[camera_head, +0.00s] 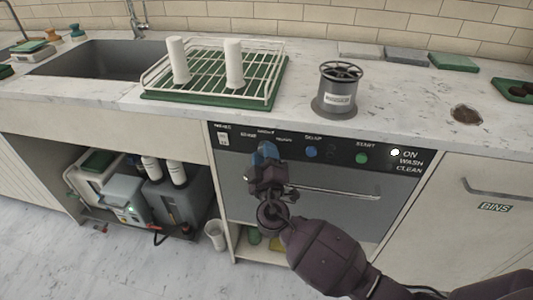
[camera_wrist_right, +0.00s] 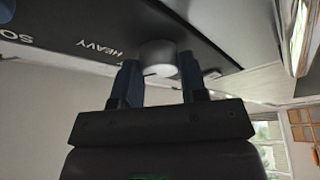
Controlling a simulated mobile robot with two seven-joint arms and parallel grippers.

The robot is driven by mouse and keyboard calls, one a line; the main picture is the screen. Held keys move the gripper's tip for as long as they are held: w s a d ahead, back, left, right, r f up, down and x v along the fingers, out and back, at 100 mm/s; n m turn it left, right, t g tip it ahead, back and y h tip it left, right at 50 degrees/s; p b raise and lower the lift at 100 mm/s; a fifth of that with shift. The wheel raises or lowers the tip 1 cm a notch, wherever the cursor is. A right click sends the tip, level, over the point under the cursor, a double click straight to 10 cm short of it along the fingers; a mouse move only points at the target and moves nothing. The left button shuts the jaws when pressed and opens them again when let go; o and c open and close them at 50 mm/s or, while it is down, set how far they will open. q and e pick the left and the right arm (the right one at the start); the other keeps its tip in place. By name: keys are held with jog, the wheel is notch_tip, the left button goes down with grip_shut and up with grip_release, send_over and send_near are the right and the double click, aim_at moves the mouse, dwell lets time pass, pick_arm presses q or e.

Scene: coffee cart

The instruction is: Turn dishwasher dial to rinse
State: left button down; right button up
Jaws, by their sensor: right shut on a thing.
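The dishwasher (camera_head: 320,196) is under the counter, with a dark control panel (camera_head: 335,155) along its top. My right gripper (camera_head: 266,151) reaches the left part of this panel and covers the dial in the head view. In the right wrist view, the round grey dial (camera_wrist_right: 157,55) sits between the two blue fingers of my right gripper (camera_wrist_right: 159,78), which is shut on it. The word HEAVY shows beside the dial. I cannot tell which setting the dial points to; the rinse mark is not readable. My left gripper is not in view.
A blue SOAP button (camera_head: 311,152), a green START button (camera_head: 361,158) and a lit white lamp (camera_head: 395,153) by ON are on the panel. The dishwasher handle (camera_head: 335,191) runs below. A dish rack (camera_head: 215,72) and a grey canister (camera_head: 337,95) stand on the counter above.

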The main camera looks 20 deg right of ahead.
pick_arm(q)
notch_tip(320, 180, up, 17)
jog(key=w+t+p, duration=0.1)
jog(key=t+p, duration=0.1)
jog(key=p, duration=1.5)
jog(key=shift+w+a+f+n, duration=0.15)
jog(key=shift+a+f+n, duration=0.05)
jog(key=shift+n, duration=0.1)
pick_arm(e)
jog(key=shift+r+n+g+y, duration=0.15)
jog(key=shift+n+g, duration=0.9)
jog(key=shift+n, duration=1.6)
jog(key=shift+r+n+g+y, duration=0.15)
jog(key=shift+n+g, duration=0.85)
jog(key=shift+n, duration=1.6)
jog(key=shift+n+g+y, duration=0.2)
jog(key=shift+n+g, duration=0.85)
jog(key=shift+n, duration=1.6)
jog(key=o, duration=0.9)
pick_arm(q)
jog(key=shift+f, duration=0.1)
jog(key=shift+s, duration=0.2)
